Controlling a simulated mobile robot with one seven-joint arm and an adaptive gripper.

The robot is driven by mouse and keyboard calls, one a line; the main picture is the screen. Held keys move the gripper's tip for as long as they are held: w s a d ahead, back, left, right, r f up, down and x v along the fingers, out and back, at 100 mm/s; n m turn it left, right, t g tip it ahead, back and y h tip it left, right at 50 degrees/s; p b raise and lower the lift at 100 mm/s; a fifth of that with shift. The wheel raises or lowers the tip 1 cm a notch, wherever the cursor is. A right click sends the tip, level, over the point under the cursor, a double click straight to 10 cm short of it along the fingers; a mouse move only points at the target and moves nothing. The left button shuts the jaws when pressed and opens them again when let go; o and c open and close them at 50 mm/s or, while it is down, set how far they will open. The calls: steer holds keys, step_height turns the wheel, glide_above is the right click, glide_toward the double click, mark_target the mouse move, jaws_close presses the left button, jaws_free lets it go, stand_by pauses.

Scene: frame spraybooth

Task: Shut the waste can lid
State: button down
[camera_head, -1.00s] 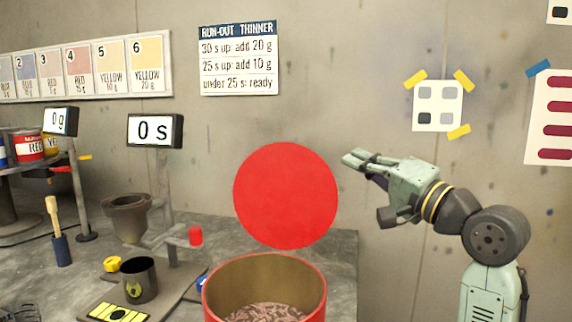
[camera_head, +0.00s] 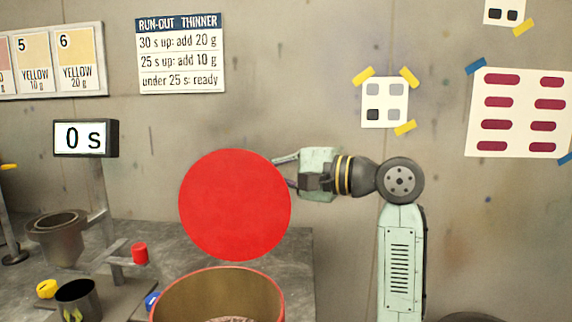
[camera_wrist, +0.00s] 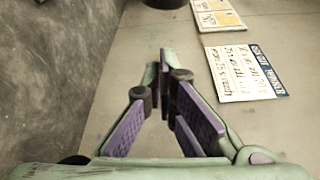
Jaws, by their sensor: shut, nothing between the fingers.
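The waste can (camera_head: 155,305) is an open red-rimmed bin at the bottom centre of the head view, with brownish contents low inside. Its round red lid (camera_head: 235,205) stands up at the back of the rim, its flat face towards me. My gripper (camera_head: 281,172) is at the lid's upper right edge, its fingers pointing left. The lower finger seems partly hidden behind the lid, and I cannot tell whether it touches. In the wrist view my gripper's fingers (camera_wrist: 161,70) meet at their tips with nothing between them; the lid does not show there.
A grey bench (camera_head: 295,260) lies behind and left of the can. On it are a grey cup on a stand (camera_head: 58,240), a dark cup (camera_head: 78,300) and a red knob (camera_head: 139,253). A timer display (camera_head: 86,138) stands at left. The wall behind carries the thinner notice (camera_head: 180,53).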

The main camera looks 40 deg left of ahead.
mark_target(258, 169)
steer(key=shift+s+d+r, duration=0.25)
steer(key=shift+s+d, duration=0.9)
steer(key=shift+d, duration=0.15)
steer(key=shift+s+d+r, duration=0.1)
steer(key=shift+s+d+r+n+y, duration=0.45)
steer(key=shift+s+n, duration=0.1)
steer(key=shift+n, duration=0.15)
steer(key=s+d+n+g+b, duration=0.1)
steer(key=s+d+n, duration=0.1)
steer(key=s+d+n+y+b, duration=0.1)
steer(key=s+d+n+b, duration=0.1)
steer(key=s+n, duration=0.1)
steer(key=s+d+r+n+g+b, duration=0.1)
steer(key=s+d+n+b, duration=0.1)
steer(key=n, duration=0.1)
steer(key=shift+s+d+g+y, duration=0.15)
steer(key=shift+s+g+y, duration=0.1)
steer(key=shift+g, duration=0.05)
steer(key=s+d+f+n+g+h+b, duration=0.1)
steer(key=s+d+f+n+g+b, duration=0.4)
steer(key=n+b, duration=0.6)
steer(key=shift+s+d+f+n+h, duration=0.3)
steer(key=shift+s+d+f+n, duration=0.6)
steer(key=shift+s+f, duration=0.55)
steer(key=shift+a, duration=0.1)
